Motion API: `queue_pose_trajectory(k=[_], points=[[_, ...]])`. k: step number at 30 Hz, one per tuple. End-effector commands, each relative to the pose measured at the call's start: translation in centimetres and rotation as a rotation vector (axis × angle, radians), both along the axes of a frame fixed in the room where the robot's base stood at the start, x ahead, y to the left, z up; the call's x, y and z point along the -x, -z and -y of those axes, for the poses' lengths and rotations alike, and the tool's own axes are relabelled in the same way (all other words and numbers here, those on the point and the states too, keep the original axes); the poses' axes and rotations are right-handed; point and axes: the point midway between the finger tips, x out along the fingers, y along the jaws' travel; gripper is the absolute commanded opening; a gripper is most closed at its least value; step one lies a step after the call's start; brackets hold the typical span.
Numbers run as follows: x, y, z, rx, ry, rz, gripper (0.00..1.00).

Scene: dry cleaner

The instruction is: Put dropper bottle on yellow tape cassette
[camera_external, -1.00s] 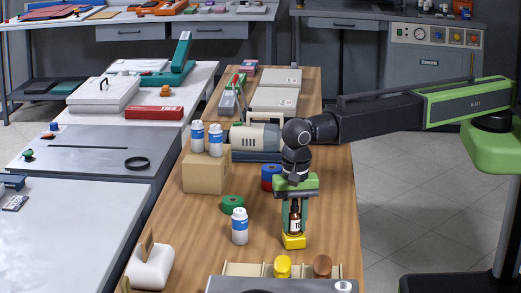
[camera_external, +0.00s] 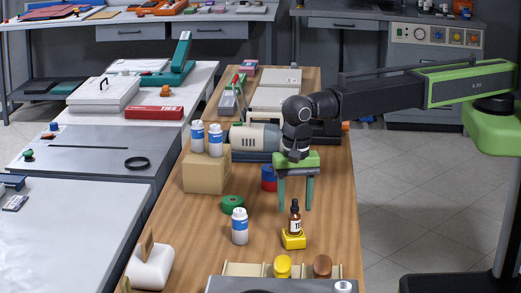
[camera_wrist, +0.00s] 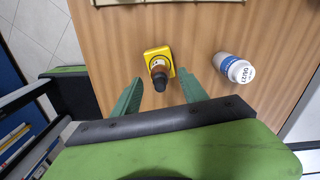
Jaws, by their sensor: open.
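The dropper bottle (camera_external: 295,218), amber with a black top and white label, stands upright on the yellow tape cassette (camera_external: 293,241) on the wooden table. In the wrist view the bottle (camera_wrist: 159,72) is seen from above, with the yellow cassette (camera_wrist: 150,53) under it. My gripper (camera_external: 296,207) is open and empty. In the external view its fingers hang above and behind the bottle, apart from it. In the wrist view the gripper (camera_wrist: 163,102) has its two green fingers spread, with the bottle ahead of them.
A white bottle with a blue band (camera_external: 240,226) stands left of the cassette. A green tape roll (camera_external: 232,203) and a cardboard box (camera_external: 206,172) bearing two similar bottles lie farther back. A divided rack (camera_external: 243,268) is at the front. Bare table lies to the right.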

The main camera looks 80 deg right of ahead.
Motion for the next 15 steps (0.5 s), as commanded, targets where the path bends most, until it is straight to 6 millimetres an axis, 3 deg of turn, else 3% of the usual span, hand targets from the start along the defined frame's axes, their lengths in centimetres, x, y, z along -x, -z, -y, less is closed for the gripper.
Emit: queue_pose_trajectory(k=[1,6,15], points=[[0.0,-2.5,0.0,0.0,0.0,0.0,0.51],[0.0,-5.7,0.0,0.0,0.0,0.0,0.51],[0.0,-6.2,0.0,0.0,0.0,0.0,0.51]])
